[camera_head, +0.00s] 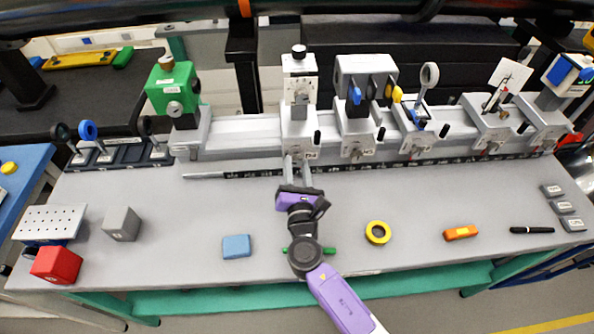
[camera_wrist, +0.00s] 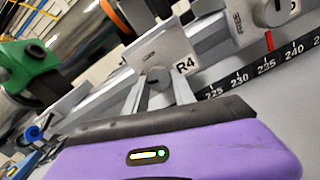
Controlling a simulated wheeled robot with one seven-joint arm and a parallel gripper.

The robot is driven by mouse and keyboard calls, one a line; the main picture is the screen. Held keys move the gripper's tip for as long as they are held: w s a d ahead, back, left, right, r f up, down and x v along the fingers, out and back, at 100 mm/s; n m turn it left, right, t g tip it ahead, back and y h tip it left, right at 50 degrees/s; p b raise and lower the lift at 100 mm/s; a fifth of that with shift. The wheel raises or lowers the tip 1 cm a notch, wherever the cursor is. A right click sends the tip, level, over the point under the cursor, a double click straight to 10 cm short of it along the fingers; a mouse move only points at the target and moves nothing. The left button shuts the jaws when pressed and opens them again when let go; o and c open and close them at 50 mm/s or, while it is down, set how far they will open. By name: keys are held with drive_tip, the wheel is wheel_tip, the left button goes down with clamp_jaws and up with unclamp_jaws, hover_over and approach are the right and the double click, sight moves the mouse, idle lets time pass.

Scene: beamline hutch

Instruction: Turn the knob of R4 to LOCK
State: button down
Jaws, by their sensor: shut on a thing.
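The R4 carrier (camera_head: 299,125) sits on the long grey rail, with a white upright stage on it. My gripper (camera_head: 297,160) reaches the front of R4 from the near side. In the wrist view its two slim grey fingers (camera_wrist: 159,88) come up to the knob from both sides and are shut on it. The fingers partly cover the knob, and I cannot read its setting.
A green device (camera_head: 172,92) stands left of R4, and carrier R5 (camera_head: 357,140) stands close on its right. A scale strip (camera_head: 400,163) runs along the rail's front. A blue block (camera_head: 236,246) and a yellow ring (camera_head: 378,232) lie on the bench on either side of my arm.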

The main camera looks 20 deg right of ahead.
drive_tip(key=m+b, duration=0.1)
drive_tip(key=m, duration=0.1)
drive_tip(key=m+b, duration=0.1)
drive_tip(key=b, duration=0.1)
drive_tip(key=shift+a+f+m, duration=0.1)
drive_tip(key=shift+f+m, duration=0.1)
drive_tip(key=shift+m, duration=0.2)
drive_tip(key=m+b, duration=0.3)
drive_tip(key=shift+m, duration=0.3)
drive_tip(key=m+b, duration=0.3)
drive_tip(key=m, duration=0.1)
drive_tip(key=shift+r, duration=0.15)
drive_tip(key=shift+r+m+b, duration=0.2)
drive_tip(key=shift+m+b, duration=0.85)
drive_tip(key=shift+m, duration=0.25)
drive_tip(key=c, duration=1)
unclamp_jaws()
drive_tip(key=shift+c, duration=0.2)
